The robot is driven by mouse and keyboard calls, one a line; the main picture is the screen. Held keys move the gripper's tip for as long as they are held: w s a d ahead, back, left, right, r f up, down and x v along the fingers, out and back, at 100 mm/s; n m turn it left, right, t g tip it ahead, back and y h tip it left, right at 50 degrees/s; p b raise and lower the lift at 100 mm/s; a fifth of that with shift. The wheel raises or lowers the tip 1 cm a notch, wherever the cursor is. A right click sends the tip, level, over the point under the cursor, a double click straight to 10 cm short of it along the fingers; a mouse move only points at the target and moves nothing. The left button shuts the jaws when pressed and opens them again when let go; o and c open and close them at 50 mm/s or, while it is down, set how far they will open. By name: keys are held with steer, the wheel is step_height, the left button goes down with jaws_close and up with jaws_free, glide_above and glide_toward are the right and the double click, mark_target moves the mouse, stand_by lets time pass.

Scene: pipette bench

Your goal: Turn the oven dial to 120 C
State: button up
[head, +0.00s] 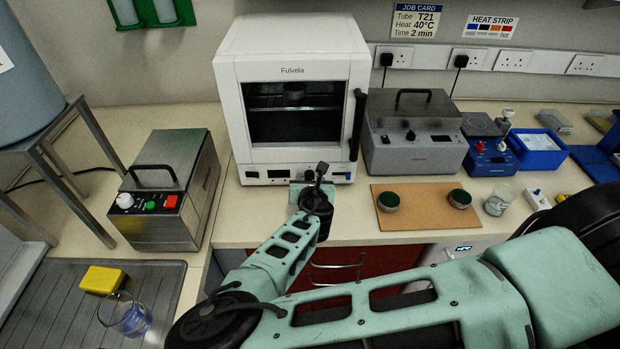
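The white oven (293,62), marked Fulvela, stands on the bench at the back centre with its dark-windowed door shut and a black handle (357,124) at the right. Its lower front panel has a small dark display (278,173) at the left and a small blue part near the right end. My gripper (320,172) is in front of the middle of this panel. The arm's end covers that part, and I cannot make out the oven dial or its setting. The fingers are too small and dark to tell whether they are open or touching anything.
A steel box with a black handle (165,190) stands left of the oven, and a grey bath (412,135) stands close on its right. A cork mat (425,222) with two round dark-topped pots lies at front right.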

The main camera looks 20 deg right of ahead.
steer(key=c, duration=0.8)
steer(key=shift+f, duration=0.1)
steer(key=m+b, duration=0.1)
steer(key=m+y+b, duration=0.1)
steer(key=b, duration=0.1)
steer(key=shift+d+f+m+t+y, duration=0.15)
steer(key=shift+d+m+t+y, duration=0.05)
steer(key=shift+m+t+y, duration=0.1)
steer(key=m+y+b, duration=0.1)
steer(key=m+b, duration=0.1)
steer(key=m+t+y+b, duration=0.1)
steer(key=b, duration=0.1)
steer(key=shift+s+d+f+m+t+b, duration=0.1)
steer(key=shift+d+f+m+t+b, duration=0.1)
steer(key=shift+m+t+b, duration=0.15)
steer(key=m+t+y+b, duration=0.1)
steer(key=m+b, duration=0.2)
steer(key=b, duration=0.1)
steer(key=shift+d+f+m, duration=0.1)
steer(key=shift+f+m, duration=0.05)
steer(key=shift+m, duration=0.2)
steer(key=shift+m+t+b, duration=0.75)
steer(key=shift+m+b, duration=0.55)
steer(key=shift+s, duration=0.1)
